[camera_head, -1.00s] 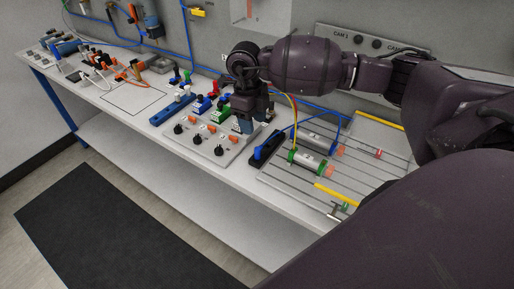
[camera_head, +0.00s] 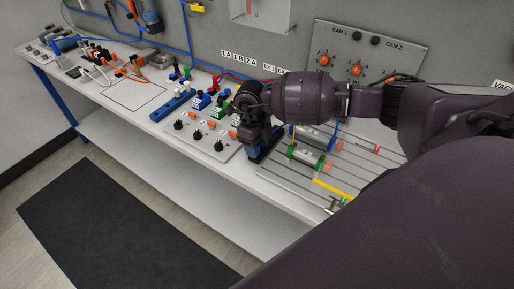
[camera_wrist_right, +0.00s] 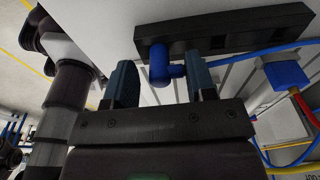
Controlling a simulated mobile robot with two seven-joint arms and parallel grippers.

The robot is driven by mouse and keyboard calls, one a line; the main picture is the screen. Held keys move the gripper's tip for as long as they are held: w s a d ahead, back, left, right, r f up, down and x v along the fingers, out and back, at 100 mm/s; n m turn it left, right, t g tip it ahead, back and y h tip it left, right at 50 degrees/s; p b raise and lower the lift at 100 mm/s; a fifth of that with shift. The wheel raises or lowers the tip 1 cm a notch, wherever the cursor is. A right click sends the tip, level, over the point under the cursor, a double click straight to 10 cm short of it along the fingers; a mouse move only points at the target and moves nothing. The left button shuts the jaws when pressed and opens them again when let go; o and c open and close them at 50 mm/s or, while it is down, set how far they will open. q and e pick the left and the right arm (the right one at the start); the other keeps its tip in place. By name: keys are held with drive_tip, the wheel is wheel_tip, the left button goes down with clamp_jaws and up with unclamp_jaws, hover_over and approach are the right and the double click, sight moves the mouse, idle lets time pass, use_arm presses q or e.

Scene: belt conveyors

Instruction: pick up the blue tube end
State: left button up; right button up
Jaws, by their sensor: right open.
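The blue tube end (camera_wrist_right: 160,64) is a short blue cylinder with a side stub, at the black holder (camera_wrist_right: 225,33) in the right wrist view. A blue tube (camera_wrist_right: 248,54) runs off to the right from near it. My right gripper (camera_wrist_right: 162,72) is open, with one finger on each side of the blue tube end in that view. Contact cannot be told. In the head view my right gripper (camera_head: 257,150) is low over the black holder (camera_head: 271,146) and hides the tube end. My left gripper is not in view.
Left of the gripper is a panel (camera_head: 187,146) with black knobs and orange parts. Right is a grooved plate (camera_head: 291,184) with cylinders (camera_head: 307,157) and a yellow bar (camera_head: 331,189).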

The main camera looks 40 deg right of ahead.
drive_tip(key=shift+c, duration=0.2)
drive_tip(key=c, duration=0.7)
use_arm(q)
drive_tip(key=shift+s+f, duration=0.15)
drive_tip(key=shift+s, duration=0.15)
use_arm(e)
clamp_jaws()
drive_tip(key=shift+r, duration=0.15)
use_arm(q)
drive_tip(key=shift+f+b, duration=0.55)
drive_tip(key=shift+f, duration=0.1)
use_arm(e)
wheel_tip(320, 180, up, 20)
